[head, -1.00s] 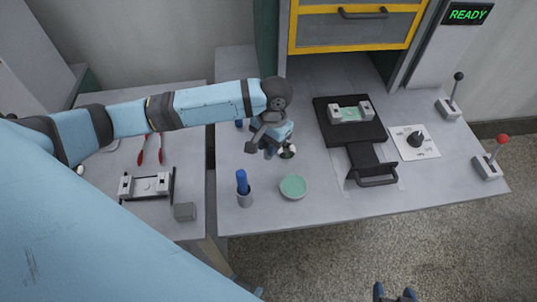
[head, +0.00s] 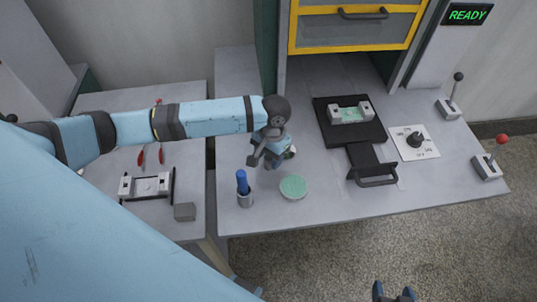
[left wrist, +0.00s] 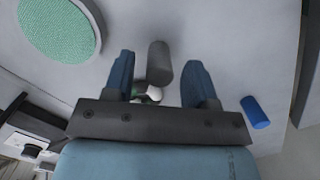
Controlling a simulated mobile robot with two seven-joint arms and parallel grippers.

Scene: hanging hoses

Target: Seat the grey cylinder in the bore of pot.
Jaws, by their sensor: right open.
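My left gripper (head: 270,158) points down over the middle table, just behind the round green-topped dish (head: 293,188). In the left wrist view its fingers (left wrist: 160,66) are apart, with the grey cylinder (left wrist: 159,62) between them and a visible gap on either side. A small white round piece with a dark part (left wrist: 150,93), perhaps the pot, shows just below the cylinder's end. I cannot tell whether the two touch. In the head view the gripper hides the cylinder and most of the white piece (head: 292,152). My right gripper (head: 394,292) is open and empty at the bottom edge.
A loose blue cylinder (left wrist: 256,112) lies near my left gripper. The front right tabletop is clear.

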